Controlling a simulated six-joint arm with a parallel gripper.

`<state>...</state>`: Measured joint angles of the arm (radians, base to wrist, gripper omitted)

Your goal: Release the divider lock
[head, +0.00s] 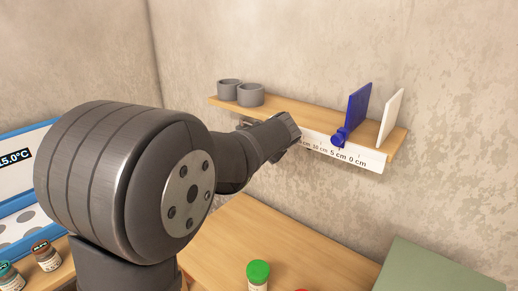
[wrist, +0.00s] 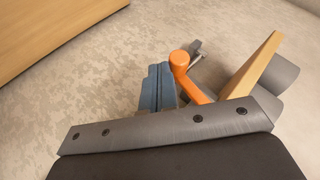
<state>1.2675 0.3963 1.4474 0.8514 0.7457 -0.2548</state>
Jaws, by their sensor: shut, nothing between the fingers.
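A blue divider (head: 358,104) stands upright on the wall shelf (head: 308,117). A blue knob (head: 339,136) is at its front edge, above the scale strip (head: 345,152). In the wrist view, my gripper's blue-grey fingers (wrist: 156,70) are shut together and empty. An orange round-ended lever (wrist: 181,62) is just right of them; I cannot tell whether they touch. The lever's lower end is hidden behind my gripper body. In the head view my arm reaches toward the shelf's front, left of the blue knob; the fingertips and orange lever are hidden there.
Two grey cups (head: 250,95) stand at the shelf's left end. A white panel (head: 392,117) stands at its right end. A wooden table (head: 265,235) lies below, with a green-capped jar (head: 258,273). A blue-framed unit (head: 22,190) and small jars (head: 46,256) are at left.

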